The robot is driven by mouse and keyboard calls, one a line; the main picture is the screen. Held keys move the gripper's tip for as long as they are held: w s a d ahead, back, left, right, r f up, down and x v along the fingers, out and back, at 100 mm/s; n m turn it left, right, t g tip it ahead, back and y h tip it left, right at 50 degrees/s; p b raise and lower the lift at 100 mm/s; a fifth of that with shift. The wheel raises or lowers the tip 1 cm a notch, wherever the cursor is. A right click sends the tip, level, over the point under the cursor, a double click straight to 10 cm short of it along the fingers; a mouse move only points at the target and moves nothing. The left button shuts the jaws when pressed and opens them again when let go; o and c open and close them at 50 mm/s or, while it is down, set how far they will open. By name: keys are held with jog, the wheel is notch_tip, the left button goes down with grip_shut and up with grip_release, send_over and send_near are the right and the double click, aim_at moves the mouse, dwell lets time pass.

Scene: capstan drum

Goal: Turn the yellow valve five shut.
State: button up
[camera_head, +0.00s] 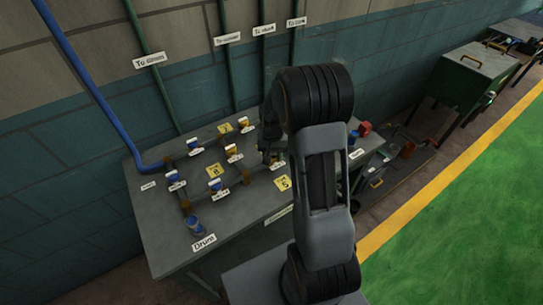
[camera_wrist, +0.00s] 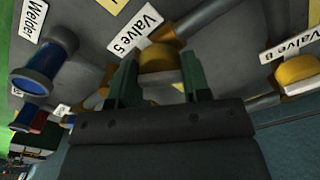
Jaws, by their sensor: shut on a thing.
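Yellow valve five (camera_wrist: 160,58) shows in the wrist view, its rounded yellow part between my two green fingers, beside a white "Valve 5" label (camera_wrist: 136,31). My gripper (camera_wrist: 160,72) is shut on this valve. The lower part of the valve is hidden by my gripper's dark body. In the head view my gripper (camera_head: 270,143) is dark, over the right part of the pipe bench, and valve five cannot be made out behind my arm.
Another yellow valve (camera_wrist: 298,70), labelled "Valve 8", stands to the right in the wrist view. A blue fitting (camera_wrist: 42,68) by the "Welder" label stands to the left. The bench (camera_head: 165,235) carries several other valves and pipes, with a blue pipe (camera_head: 85,80) at its left.

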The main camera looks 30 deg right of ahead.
jog(key=m+b, duration=0.2)
jog(key=m, duration=0.4)
jog(key=shift+f, duration=0.1)
jog(key=m+b, duration=0.1)
jog(key=m, duration=0.4)
jog(key=shift+m, duration=0.4)
dwell(0.3)
jog(key=o, duration=0.9)
notch_tip(320, 180, up, 14)
jog(key=shift+r+b, duration=0.1)
jog(key=shift+b, duration=0.25)
dwell(0.3)
